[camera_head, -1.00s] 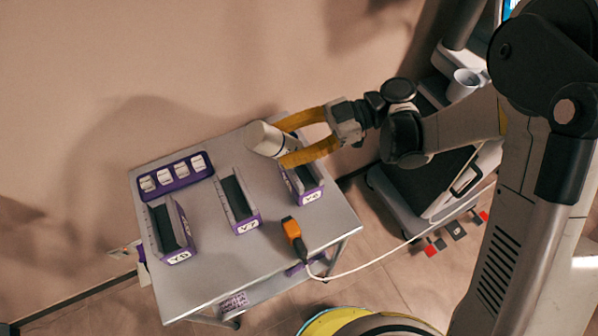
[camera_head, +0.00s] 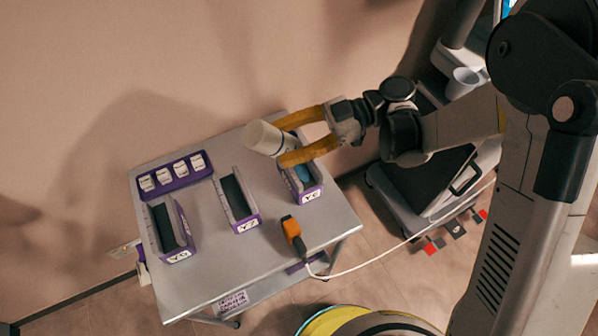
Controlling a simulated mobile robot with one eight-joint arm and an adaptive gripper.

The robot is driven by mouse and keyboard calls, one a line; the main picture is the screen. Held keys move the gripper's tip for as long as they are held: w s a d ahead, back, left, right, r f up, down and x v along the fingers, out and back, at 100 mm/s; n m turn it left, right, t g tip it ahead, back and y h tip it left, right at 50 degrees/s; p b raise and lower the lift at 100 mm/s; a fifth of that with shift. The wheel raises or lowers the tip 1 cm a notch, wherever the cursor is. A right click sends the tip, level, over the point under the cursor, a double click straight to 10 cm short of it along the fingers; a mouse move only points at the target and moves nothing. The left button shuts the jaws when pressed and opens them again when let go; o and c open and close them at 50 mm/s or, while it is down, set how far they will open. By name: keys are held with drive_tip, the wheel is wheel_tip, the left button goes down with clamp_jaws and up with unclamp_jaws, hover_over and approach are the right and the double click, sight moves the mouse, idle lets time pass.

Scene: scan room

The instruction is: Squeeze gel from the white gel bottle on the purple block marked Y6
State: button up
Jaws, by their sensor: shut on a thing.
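My gripper (camera_head: 284,141), with yellow-orange fingers, is shut on the white gel bottle (camera_head: 264,138). The bottle is tilted and held above the table's far right part. The purple block marked Y6 (camera_head: 311,193) stands on the table at the right, just below the bottle and the lower finger. A patch of blue gel (camera_head: 303,173) shows on its dark top. My lower finger and the bottle hide the block's far end, and the bottle's tip is hard to make out.
Two similar purple blocks, a middle one (camera_head: 248,226) and a left one (camera_head: 180,256), stand on the grey table (camera_head: 217,262). A purple rack (camera_head: 178,183) with several white items is at the back left. An orange device (camera_head: 291,227) with a white cable lies at the front right.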

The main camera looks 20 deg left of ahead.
drive_tip(key=o, duration=0.4)
